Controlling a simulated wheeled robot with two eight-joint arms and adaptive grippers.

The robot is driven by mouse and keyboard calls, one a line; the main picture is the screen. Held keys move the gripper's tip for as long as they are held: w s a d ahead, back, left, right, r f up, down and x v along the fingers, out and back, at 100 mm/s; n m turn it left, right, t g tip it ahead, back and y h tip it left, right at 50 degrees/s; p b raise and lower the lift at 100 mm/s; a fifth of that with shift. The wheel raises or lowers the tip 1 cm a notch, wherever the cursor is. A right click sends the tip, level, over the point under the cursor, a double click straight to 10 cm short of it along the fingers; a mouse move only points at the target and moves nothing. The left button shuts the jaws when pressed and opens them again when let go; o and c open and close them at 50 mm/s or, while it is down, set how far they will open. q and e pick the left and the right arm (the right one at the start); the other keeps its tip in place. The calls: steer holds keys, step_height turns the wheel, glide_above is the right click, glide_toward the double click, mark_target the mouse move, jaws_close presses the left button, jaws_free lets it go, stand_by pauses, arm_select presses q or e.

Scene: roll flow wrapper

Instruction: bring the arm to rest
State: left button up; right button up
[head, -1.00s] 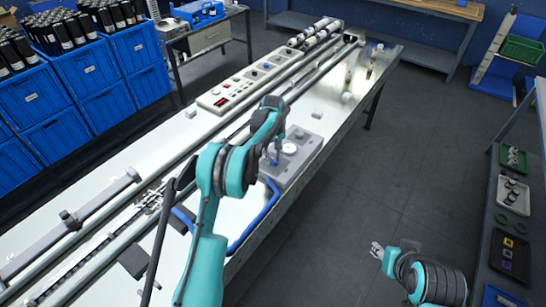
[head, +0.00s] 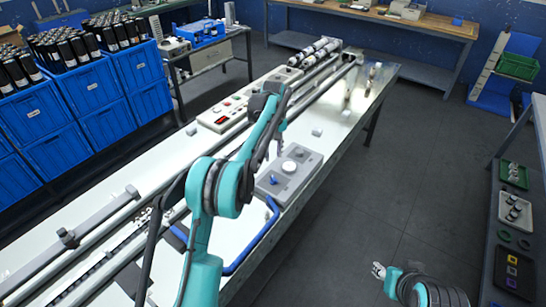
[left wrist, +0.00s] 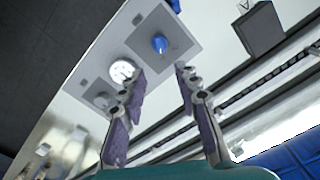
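My left gripper (head: 279,146) is above the grey control plate (head: 310,166) on the long machine table, at the end of my teal left arm. In the left wrist view its two fingers (left wrist: 160,78) are apart with nothing between them. My right gripper (head: 378,270) is low at the right, beside the table over the floor, too small to read.
A panel with buttons and a red display (head: 222,120) lies along the table. Blue crates (head: 48,105) of dark bottles stand at the left. A dark shelf (head: 488,225) with small trays is at the right. Open grey floor (head: 390,190) lies between table and shelf.

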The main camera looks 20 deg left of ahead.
stand_by(0.3)
arm_select(q)
steer(key=s+d+r+m+t+b, duration=0.1)
steer(key=s+r+m+t, duration=0.1)
steer(key=s+r, duration=0.45)
steer(key=s+d+r+m+t, duration=0.15)
steer(key=s+r, duration=0.25)
steer(key=s, duration=0.6)
steer(key=s+f+m+t, duration=0.2)
steer(key=s+f, duration=0.2)
steer(key=s, duration=0.6)
steer(key=s+f+m+t+b, duration=0.1)
steer(key=s+f, duration=0.3)
steer(key=s, duration=0.7)
steer(key=shift+s+d+m+t, duration=0.15)
steer(key=shift+d+m+t, duration=0.25)
steer(key=shift+m, duration=0.25)
